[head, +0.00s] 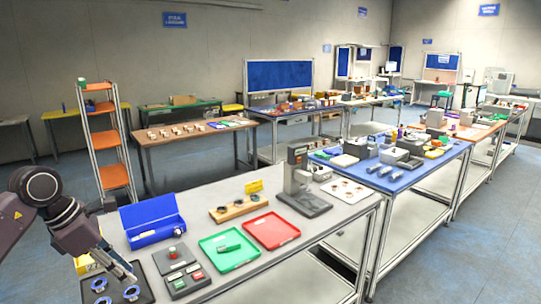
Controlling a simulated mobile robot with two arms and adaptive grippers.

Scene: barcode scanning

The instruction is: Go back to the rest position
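My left arm comes in from the left edge, and its gripper (118,264) hangs low at the left end of the near grey table (340,217). It is above or beside a dark tray (143,283) with several blue-rimmed rings. The fingertips are small and partly merge with the dark tray, so I cannot tell whether they are open or hold anything. My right gripper is out of view.
The near table holds a blue bin (150,233), a green tray (238,261) with a green item, a red tray (270,231), a wooden ring holder (238,209), a button box (187,282) and a grey stand device (298,185). An orange shelf (105,137) stands behind; floor is open at right.

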